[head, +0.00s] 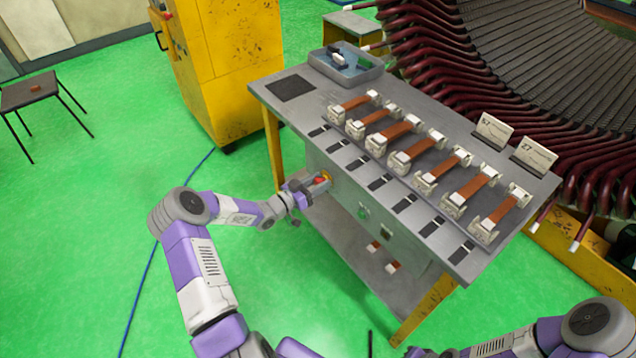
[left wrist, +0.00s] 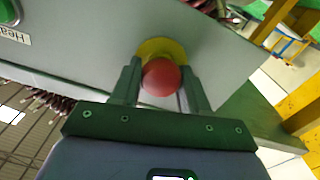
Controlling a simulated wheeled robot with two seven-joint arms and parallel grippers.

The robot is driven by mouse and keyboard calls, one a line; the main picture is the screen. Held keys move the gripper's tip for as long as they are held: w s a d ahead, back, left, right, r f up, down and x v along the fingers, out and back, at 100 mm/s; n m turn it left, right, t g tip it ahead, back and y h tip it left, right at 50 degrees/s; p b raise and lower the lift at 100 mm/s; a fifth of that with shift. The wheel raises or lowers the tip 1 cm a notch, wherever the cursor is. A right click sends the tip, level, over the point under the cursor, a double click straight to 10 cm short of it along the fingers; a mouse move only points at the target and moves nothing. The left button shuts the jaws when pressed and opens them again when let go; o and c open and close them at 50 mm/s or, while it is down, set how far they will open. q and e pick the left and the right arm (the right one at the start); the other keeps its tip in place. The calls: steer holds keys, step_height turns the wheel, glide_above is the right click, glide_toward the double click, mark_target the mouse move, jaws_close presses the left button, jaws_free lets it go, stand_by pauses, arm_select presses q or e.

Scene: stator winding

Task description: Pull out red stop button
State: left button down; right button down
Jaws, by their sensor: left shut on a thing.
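The red stop button (left wrist: 161,77) sits on a yellow round base (left wrist: 160,48) on the grey front panel (left wrist: 105,35) of the workbench. In the left wrist view my left gripper (left wrist: 159,85) has one finger on each side of the red button and is shut on it. In the head view the left gripper (head: 308,186) is at the bench's front panel, and the red button (head: 320,180) shows only in part behind it. My right gripper is not in view; only part of the right arm shows at the bottom right.
The workbench top (head: 300,100) carries several coil pieces with orange-brown bands, a grey tray (head: 345,66) and two label cards (head: 492,130). A green button (left wrist: 12,10) is on the same panel. A large stator stands behind the bench. The green floor at left is clear around a small table (head: 40,92).

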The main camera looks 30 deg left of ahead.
arm_select(q)
steer(key=shift+s+a+f, duration=0.1)
steer(key=shift+s+a, duration=0.1)
steer(key=shift+s, duration=0.2)
steer(key=c, duration=0.6)
jaws_free()
steer(key=p+v, duration=0.1)
steer(key=v, duration=0.6)
steer(key=shift+s, duration=0.35)
steer(key=shift+a, duration=0.1)
